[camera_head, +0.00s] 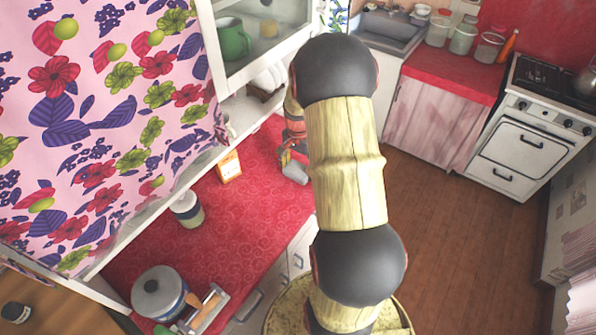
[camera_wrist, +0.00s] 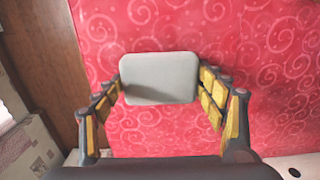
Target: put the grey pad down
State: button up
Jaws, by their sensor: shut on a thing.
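The grey pad (camera_wrist: 160,68) is a pale rounded rectangle between the fingers of my gripper (camera_wrist: 160,85) in the wrist view. The fingers are shut on its left and right sides. Behind the pad is the red oilcloth counter (camera_wrist: 260,50) with a swirl pattern. In the head view the grey pad (camera_head: 295,173) shows small beside my gripper (camera_head: 288,155), over the far part of the red counter (camera_head: 245,205). My arm hides part of this area. I cannot tell whether the pad touches the counter.
A yellow-orange box (camera_head: 229,168) and a lidded jar (camera_head: 187,210) stand on the counter, left of my gripper. A pot (camera_head: 158,292) and a tray (camera_head: 207,308) are at the near end. An open-shelved cabinet (camera_head: 262,35) hangs above. Bare counter lies between the jar and gripper.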

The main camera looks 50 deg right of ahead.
aim_at(298, 169)
jog(key=shift+f, duration=0.55)
jog(key=shift+f, duration=0.15)
jog(key=o, duration=1)
notch_tip(298, 169, up, 12)
jog(key=p, duration=0.1)
dwell(0.3)
